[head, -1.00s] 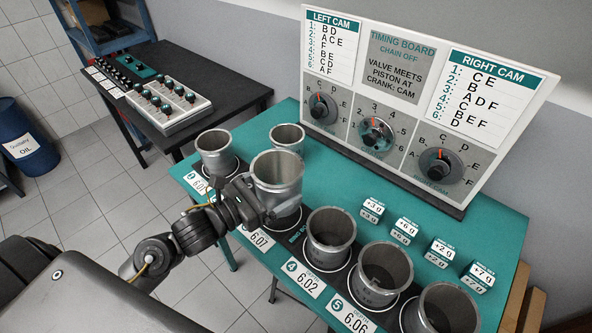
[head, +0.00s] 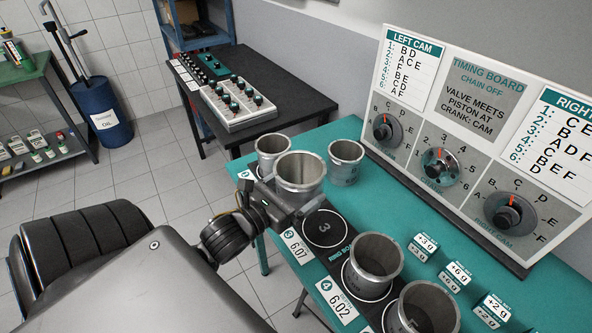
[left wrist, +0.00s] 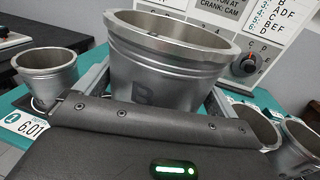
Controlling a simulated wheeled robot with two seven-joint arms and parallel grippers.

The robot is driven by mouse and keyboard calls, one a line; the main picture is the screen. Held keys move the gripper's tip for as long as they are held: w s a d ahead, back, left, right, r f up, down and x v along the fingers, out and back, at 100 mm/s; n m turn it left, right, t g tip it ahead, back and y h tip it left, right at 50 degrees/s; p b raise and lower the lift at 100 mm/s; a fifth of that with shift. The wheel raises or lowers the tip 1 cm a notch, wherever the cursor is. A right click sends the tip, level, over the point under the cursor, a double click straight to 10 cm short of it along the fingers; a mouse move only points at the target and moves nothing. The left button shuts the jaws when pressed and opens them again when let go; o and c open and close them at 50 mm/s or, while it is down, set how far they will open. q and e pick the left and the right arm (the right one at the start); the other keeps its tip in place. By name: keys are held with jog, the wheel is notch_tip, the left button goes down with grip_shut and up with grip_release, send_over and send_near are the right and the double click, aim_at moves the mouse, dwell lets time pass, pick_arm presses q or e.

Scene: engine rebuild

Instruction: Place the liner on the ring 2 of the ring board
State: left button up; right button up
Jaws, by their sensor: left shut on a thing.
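My left gripper (head: 283,206) is shut on a grey metal liner (head: 300,172), upright and open at the top. In the left wrist view the held liner (left wrist: 168,68) shows a dark letter B on its wall. It is near the spot between the liner on ring 1 (head: 271,152) and the bare ring 3 (head: 324,229) of the ring board. Ring 2 is hidden behind the liner and gripper. I cannot tell whether the liner's base touches the board. My right gripper is out of view.
Liners stand on ring 4 (head: 373,266) and the ring after it (head: 426,308). Another liner (head: 345,163) stands on the teal table behind the held one, close to it. Small weight blocks (head: 425,247) and the timing board (head: 468,150) are to the right.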

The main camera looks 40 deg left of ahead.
aim_at(295, 178)
pick_arm(q)
jog(key=w+a+f+b, duration=0.2)
jog(key=b, duration=0.2)
jog(key=w+a+f+b, duration=0.2)
jog(key=w+b, duration=0.1)
jog(key=b, duration=0.1)
jog(key=shift+a, duration=0.3)
jog(key=w+a+f, duration=0.1)
jog(key=w+f, duration=0.1)
jog(key=w+a+f, duration=0.2)
jog(key=shift+a+f, duration=0.3)
jog(key=shift+f, duration=0.05)
jog(key=shift+w+a+f, duration=0.1)
jog(key=shift+w+f, duration=0.05)
jog(key=shift+f, duration=0.05)
notch_tip(295, 178, down, 2)
jog(key=shift+w+a+f+p, duration=0.1)
jog(key=shift+p, duration=0.35)
jog(key=shift+f, duration=0.55)
